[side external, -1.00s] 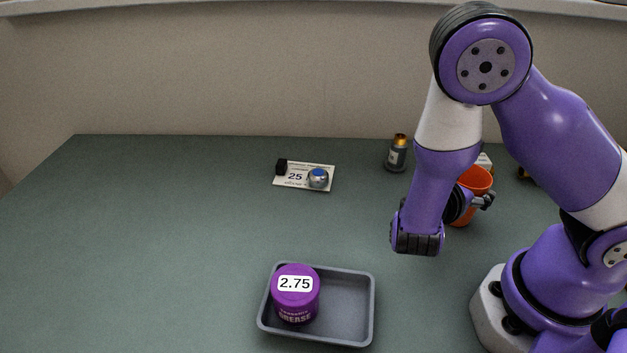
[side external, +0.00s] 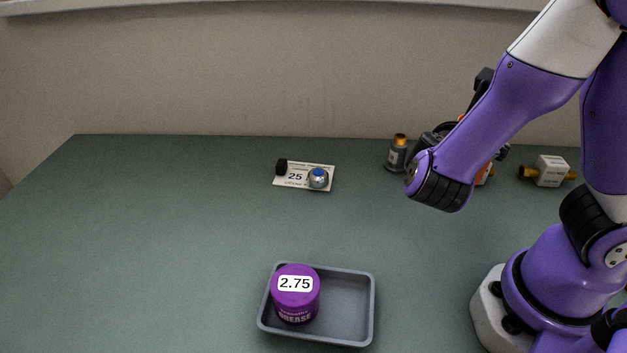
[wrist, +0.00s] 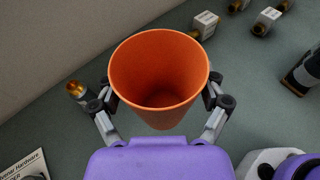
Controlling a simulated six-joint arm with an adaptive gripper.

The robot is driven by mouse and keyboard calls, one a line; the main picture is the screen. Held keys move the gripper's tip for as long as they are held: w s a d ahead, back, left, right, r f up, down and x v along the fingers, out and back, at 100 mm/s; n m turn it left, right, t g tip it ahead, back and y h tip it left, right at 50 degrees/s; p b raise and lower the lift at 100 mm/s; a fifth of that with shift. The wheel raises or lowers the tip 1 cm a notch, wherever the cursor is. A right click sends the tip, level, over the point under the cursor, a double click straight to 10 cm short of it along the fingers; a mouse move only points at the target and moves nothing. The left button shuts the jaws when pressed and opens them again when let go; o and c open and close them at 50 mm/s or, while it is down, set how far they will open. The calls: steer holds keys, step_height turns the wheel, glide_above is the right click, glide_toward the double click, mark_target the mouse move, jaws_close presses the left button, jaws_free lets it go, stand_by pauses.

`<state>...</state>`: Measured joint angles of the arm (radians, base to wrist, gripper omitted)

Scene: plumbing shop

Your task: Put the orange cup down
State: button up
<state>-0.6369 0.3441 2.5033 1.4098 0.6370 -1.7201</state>
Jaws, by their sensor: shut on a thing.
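The orange cup (wrist: 160,75) is between the two fingers of my gripper (wrist: 160,103) in the wrist view. Its open mouth faces the camera, and it looks empty inside. My gripper is shut on it, with one finger on each side. In the side external view only a small strip of the orange cup (side external: 484,176) shows behind my wrist. The rest is hidden, and I cannot tell whether its base touches the table.
A white valve block with brass ends (side external: 551,171) lies to the right. A card marked 25 (side external: 296,177) lies farther left. A grey tray (side external: 347,305) holds a purple grease tub (side external: 295,294). The left table is clear.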

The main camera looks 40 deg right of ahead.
steer(key=w+a+f+n+t+y, duration=0.3)
steer(key=w+a+n+t+y, duration=0.6)
steer(key=w+a, duration=1.2)
steer(key=n+t, duration=0.4)
steer(key=shift+w+n+y, duration=0.2)
steer(key=shift+n+y, duration=0.1)
steer(key=shift+y, duration=0.1)
steer(key=w+a+n+y, duration=0.1)
steer(key=a, duration=0.1)
steer(key=a+r+n+y, duration=0.1)
steer(key=a, duration=0.2)
steer(key=w+a+n+y, duration=0.1)
steer(key=a+y, duration=0.1)
steer(key=shift+w+a+r+t, duration=0.15)
steer(key=shift+w+r+t, duration=0.15)
steer(key=shift+t, duration=0.1)
steer(key=shift+n+y, duration=0.3)
steer(key=f, duration=0.5)
steer(key=a+f, duration=0.1)
steer(key=f, duration=0.1)
steer(key=shift+w+f, duration=0.15)
steer(key=shift+f, duration=0.2)
steer(key=o, duration=1)
steer(key=shift+f, duration=0.1)
